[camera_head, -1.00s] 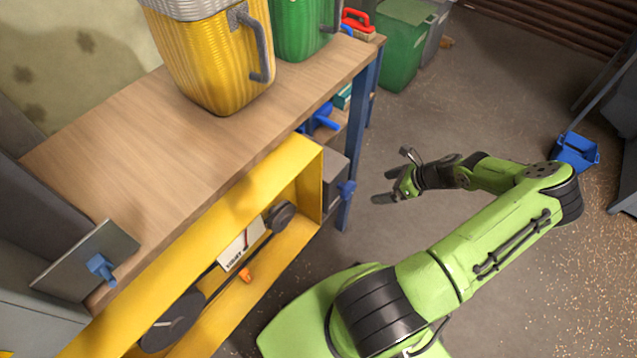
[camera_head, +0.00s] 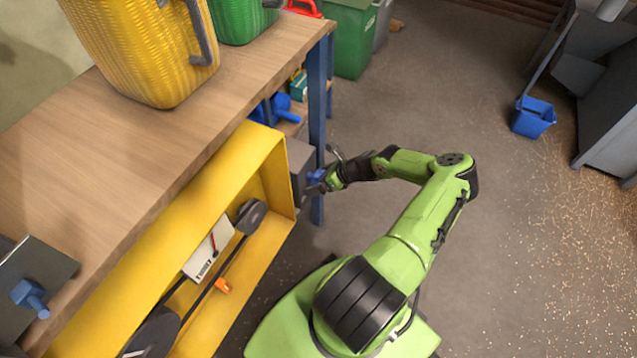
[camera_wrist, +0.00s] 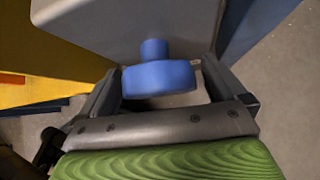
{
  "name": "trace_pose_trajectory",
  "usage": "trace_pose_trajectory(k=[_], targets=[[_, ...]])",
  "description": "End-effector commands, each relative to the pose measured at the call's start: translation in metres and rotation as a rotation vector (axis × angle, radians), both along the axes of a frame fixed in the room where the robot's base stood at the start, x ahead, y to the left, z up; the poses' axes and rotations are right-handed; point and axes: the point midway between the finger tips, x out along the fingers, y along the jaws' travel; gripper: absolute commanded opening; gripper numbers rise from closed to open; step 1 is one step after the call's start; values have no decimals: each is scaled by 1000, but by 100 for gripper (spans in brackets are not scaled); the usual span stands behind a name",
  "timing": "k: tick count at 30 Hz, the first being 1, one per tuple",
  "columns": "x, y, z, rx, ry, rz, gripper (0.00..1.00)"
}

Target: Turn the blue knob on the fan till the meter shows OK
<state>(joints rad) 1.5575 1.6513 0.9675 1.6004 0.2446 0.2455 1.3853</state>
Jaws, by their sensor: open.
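A blue knob (camera_wrist: 158,78) sticks out from a grey box, the fan housing (camera_wrist: 130,22), in the wrist view. My gripper (camera_wrist: 160,85) is open, with one finger on each side of the knob; I cannot tell whether either finger touches it. In the head view the knob (camera_head: 316,177) shows small at the side of the grey box (camera_head: 299,165), with my gripper (camera_head: 318,184) at it. A white meter (camera_head: 209,249) with a red needle sits inside the yellow frame (camera_head: 250,170). Its lettering is too small to read.
A wooden workbench (camera_head: 60,150) with a blue leg (camera_head: 317,110) stands beside the fan. A yellow basket (camera_head: 150,50) and a green one (camera_head: 240,20) stand on it. A second blue knob (camera_head: 28,295) sits on a plate at the left.

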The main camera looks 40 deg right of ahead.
Motion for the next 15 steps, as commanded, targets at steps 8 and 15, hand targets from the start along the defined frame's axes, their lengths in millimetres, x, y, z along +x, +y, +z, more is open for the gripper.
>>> trace_pose_trajectory(k=[8, 15], targets=[[0, 0, 0, 0, 0, 0, 90], [0, 0, 0, 0, 0, 0, 54]])
